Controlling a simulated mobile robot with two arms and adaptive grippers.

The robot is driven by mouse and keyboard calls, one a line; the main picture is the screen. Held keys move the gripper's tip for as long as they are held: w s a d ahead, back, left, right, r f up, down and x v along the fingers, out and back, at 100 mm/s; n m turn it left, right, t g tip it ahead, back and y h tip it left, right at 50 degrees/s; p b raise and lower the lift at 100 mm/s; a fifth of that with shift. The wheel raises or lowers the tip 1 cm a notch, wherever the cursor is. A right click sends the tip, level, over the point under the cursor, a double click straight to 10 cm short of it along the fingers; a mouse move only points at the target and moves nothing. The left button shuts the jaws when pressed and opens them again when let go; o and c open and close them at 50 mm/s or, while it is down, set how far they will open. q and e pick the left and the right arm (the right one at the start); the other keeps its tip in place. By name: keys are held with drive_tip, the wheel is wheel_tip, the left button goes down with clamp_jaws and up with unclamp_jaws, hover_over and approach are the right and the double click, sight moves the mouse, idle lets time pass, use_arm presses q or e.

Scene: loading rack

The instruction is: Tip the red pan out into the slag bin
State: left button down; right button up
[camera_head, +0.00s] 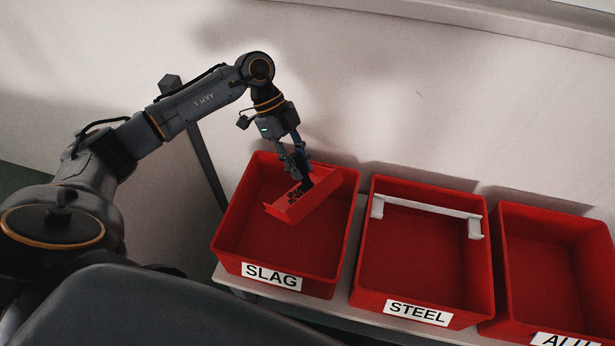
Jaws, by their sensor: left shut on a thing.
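The red pan (315,199) is a small red tray with several dark bits (294,195) in its left part. It is tilted, with its left end lower than its right end. My left gripper (304,184) is shut on the red pan from above and holds it over the slag bin (228,229). The slag bin is a large red open bin with a white SLAG label on its front. Its floor, as far as it shows below the pan, looks bare. The right gripper is not in view.
A red STEEL bin (369,275) stands right of the slag bin, with a white bracket-like bar (425,207) at its back. A third red bin (500,268), its label cut off, is at the right edge. A pale wall (400,90) rises close behind the bins.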

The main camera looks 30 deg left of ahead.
use_arm(q)
drive_tip(key=w+a+f+g+h+b, duration=0.1)
drive_tip(key=w+a+h+b, duration=0.1)
drive_tip(key=a+h+b, duration=0.3)
drive_tip(key=shift+a+f+g+b, duration=0.25)
drive_tip(key=shift+a+g+b, duration=0.25)
drive_tip(key=shift+a, duration=0.45)
idle(1.1)
drive_tip(key=t+y+p, duration=0.2)
drive_tip(key=y+p, duration=0.4)
drive_tip(key=p, duration=0.4)
approach(318, 196)
drive_tip(key=shift+s+f, duration=0.2)
drive_tip(key=shift+f, duration=0.55)
drive_tip(key=d+y+p, duration=0.1)
drive_tip(key=d+f+t+y+p, duration=0.1)
drive_tip(key=d, duration=0.1)
drive_tip(key=s+d+f+y+p, duration=0.1)
drive_tip(key=shift+s+d+y, duration=0.1)
drive_tip(key=shift+d+y, duration=0.1)
drive_tip(key=shift+y, duration=0.1)
drive_tip(key=shift+s+d+f+t+y, duration=0.2)
drive_tip(key=shift+d+f+t+y, duration=0.25)
drive_tip(key=shift+d+y, duration=0.3)
